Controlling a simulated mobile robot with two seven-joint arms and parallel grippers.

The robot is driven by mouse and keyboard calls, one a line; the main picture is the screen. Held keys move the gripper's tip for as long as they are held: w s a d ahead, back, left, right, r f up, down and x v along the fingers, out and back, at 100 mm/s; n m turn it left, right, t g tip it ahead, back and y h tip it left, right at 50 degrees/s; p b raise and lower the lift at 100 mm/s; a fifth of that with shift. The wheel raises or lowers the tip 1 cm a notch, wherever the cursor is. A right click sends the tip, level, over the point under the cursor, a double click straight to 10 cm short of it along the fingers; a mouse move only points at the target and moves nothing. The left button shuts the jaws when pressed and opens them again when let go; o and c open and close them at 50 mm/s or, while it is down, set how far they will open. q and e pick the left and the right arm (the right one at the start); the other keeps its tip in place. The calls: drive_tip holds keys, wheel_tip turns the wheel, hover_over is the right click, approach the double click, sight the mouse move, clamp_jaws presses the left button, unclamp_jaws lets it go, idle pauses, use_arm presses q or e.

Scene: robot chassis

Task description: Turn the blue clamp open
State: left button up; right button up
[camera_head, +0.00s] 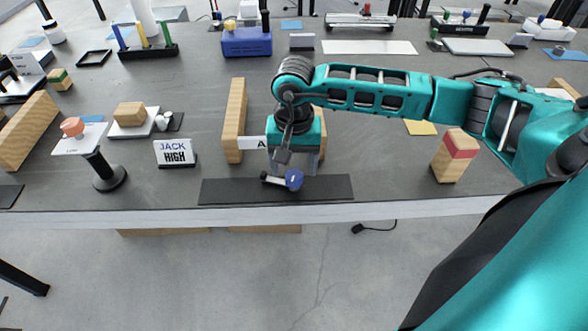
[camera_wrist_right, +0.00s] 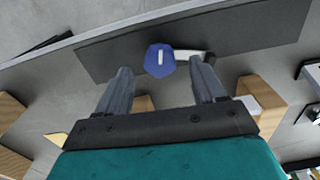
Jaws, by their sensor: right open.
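The blue clamp (camera_head: 294,179) is at the front of the table on a dark mat (camera_head: 225,191). It has a blue hexagonal head with a white line and a short light bar with a dark end. In the right wrist view, the blue head (camera_wrist_right: 159,61) lies just beyond and between the two fingers. My right gripper (camera_head: 297,165) points down over the mat, right behind the clamp; its fingers (camera_wrist_right: 165,75) are apart with nothing between them. I cannot tell whether a finger touches the clamp. My left gripper does not show.
Wooden blocks (camera_head: 235,115) stand beside my right gripper, partly hidden by it. A "JACK HIGH" sign (camera_head: 174,152) and a black-based stand (camera_head: 109,177) are to the left. A red-banded wooden block (camera_head: 455,156) stands to the right. The table's front edge (camera_head: 400,206) is close.

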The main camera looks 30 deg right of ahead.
drive_tip(key=shift+f, duration=1.3)
drive_tip(key=shift+c, duration=0.4)
clamp_jaws()
